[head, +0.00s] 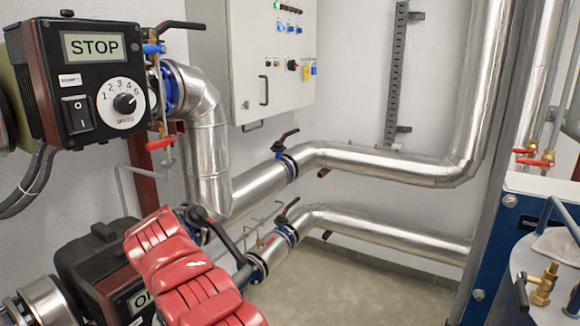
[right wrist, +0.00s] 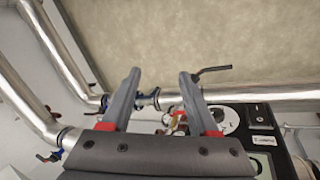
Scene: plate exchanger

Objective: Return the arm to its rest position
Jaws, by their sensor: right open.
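My right gripper (right wrist: 160,75) shows in the right wrist view. Its two grey fingers stand apart with nothing between them. A valve with a dark handle (right wrist: 214,71) and a dark control box with a dial (right wrist: 231,120) appear beyond and beside the fingers. I cannot tell whether the fingers touch anything. In the head view a red, glossy, segmented part (head: 185,265) rises from the bottom edge and covers part of a lower dark unit (head: 97,262). I make out no gripper fingers in the head view. My left gripper is in neither view.
A black control box reading STOP (head: 78,90) juts out at upper left. Silver pipes (head: 380,166) with lever valves (head: 286,143) run along the wall. A white cabinet (head: 262,60) hangs behind. A blue frame (head: 500,240) stands at right. The floor (head: 350,290) is clear.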

